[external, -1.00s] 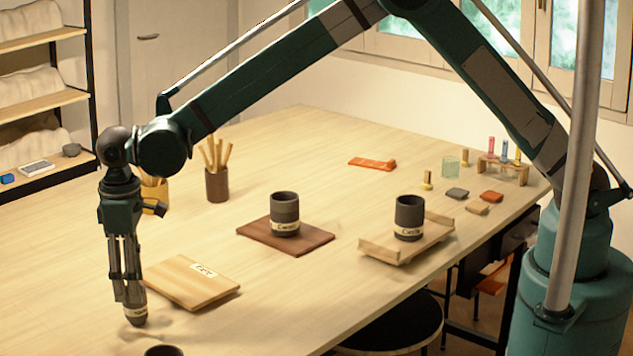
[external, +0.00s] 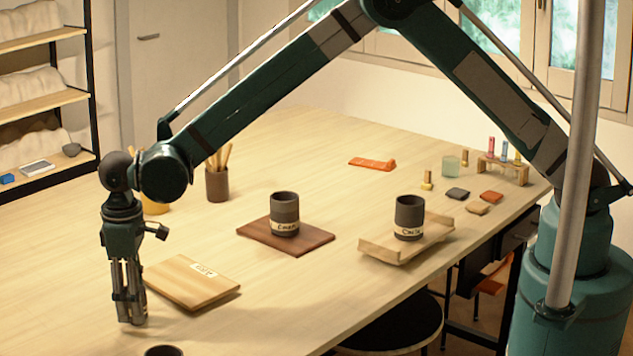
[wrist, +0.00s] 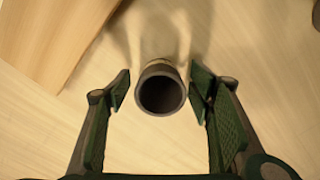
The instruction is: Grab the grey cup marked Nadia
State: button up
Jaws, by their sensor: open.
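A dark grey cup (wrist: 161,94) stands upright between my fingers in the wrist view, its round mouth facing the camera. A pale band shows at its far side, but I cannot read a name on it. My gripper (external: 132,312) is open and points straight down at the table's near left, its fingers hiding most of this cup in the external view. In the wrist view the fingers flank the cup with a narrow gap on each side. Similar labelled cups stand on a dark board (external: 285,212) and a light tray (external: 409,217); their names are too small to read surely.
A labelled wooden board (external: 192,285) lies right of my gripper. Another dark cup (external: 163,351) shows at the bottom edge. A brown pot of sticks (external: 217,185) stands farther back. Small vials and tiles lie at the far right.

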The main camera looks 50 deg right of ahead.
jog(key=shift+f, duration=0.35)
dwell(0.3)
jog(key=c, duration=1.1)
